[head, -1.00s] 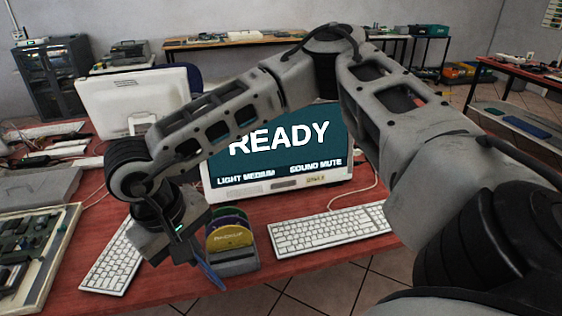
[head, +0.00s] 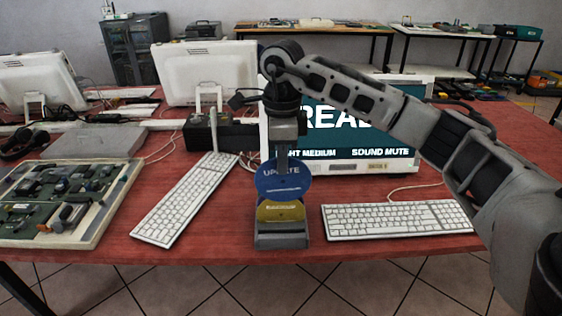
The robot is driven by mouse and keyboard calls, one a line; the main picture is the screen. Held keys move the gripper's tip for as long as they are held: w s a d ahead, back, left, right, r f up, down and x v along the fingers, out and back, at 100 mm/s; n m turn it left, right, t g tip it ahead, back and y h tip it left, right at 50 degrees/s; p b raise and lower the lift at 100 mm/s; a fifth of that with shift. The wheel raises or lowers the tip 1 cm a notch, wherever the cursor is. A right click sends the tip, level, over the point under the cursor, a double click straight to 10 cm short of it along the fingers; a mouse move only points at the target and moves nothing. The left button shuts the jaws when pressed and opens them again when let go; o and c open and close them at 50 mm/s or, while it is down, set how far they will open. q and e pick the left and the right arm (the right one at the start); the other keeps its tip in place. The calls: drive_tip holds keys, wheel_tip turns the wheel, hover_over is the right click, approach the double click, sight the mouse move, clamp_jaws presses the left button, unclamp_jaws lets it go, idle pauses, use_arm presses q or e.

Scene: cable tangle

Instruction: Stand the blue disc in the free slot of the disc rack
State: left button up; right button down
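The blue disc (head: 284,187), marked "UPDATE", hangs upright from my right gripper (head: 283,158), which is shut on its upper part. The disc rack (head: 281,236) is a grey holder on the front part of the red table. A yellow disc (head: 281,212) stands in the rack. The blue disc is above the rack and its lower edge overlaps the yellow disc in the head view. I cannot tell whether the blue disc touches the rack. The slots behind the yellow disc are hidden by the blue disc. My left gripper is not in view.
The monitor (head: 408,166) stands behind the rack. One white keyboard (head: 397,219) lies right of the rack, another keyboard (head: 186,199) lies left. A framed circuit board (head: 62,204) is at far left. The table's front edge is just before the rack.

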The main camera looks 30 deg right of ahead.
sight(282, 197)
drive_tip(key=shift+f+b, duration=0.9)
drive_tip(key=shift+f, duration=0.35)
drive_tip(key=shift+f+b, duration=1.35)
drive_tip(key=shift+f, duration=0.4)
drive_tip(key=shift+f+b, duration=1.35)
drive_tip(key=shift+f, duration=0.65)
drive_tip(key=shift+f+b, duration=0.65)
drive_tip(key=shift+f, duration=0.4)
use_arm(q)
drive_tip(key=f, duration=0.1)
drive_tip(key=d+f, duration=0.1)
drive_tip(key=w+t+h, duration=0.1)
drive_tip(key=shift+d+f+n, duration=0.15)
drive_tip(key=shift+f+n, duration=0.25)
use_arm(e)
drive_tip(key=shift+f, duration=0.3)
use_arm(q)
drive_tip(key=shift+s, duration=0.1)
use_arm(e)
drive_tip(key=c, duration=1.5)
unclamp_jaws()
drive_tip(key=shift+c, duration=0.2)
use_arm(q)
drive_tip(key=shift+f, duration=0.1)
